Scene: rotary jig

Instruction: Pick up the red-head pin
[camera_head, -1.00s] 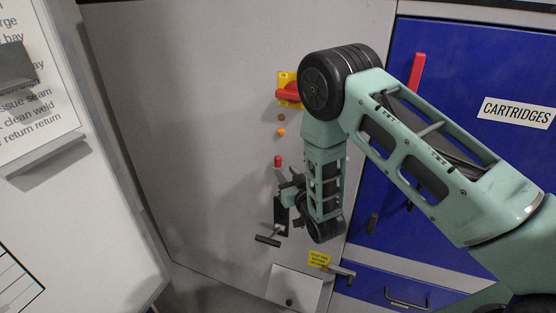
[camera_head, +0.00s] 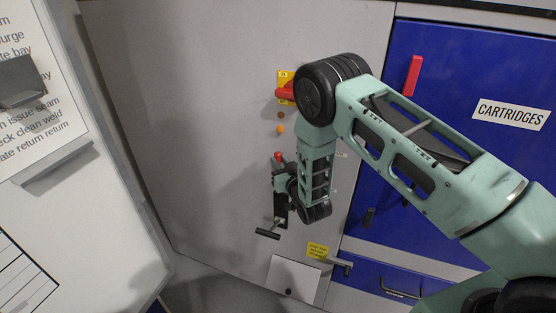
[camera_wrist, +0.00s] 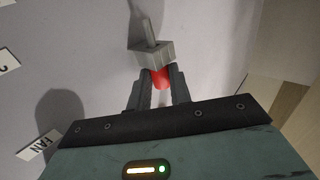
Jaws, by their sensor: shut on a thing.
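The red-head pin shows its red head (camera_wrist: 161,78) between my fingertips in the wrist view. My gripper (camera_wrist: 160,83) is shut on this head. Just beyond it is a grey block (camera_wrist: 153,53) with a thin grey rod standing out from it. I cannot tell whether the rod is part of the pin. In the head view the red head (camera_head: 278,156) is a small spot on the grey panel, just above my gripper (camera_head: 280,178). My gripper partly hides the area below it.
A blue cabinet (camera_head: 430,200) with a red handle (camera_head: 413,75) stands at right. A white board (camera_head: 90,200) is at left.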

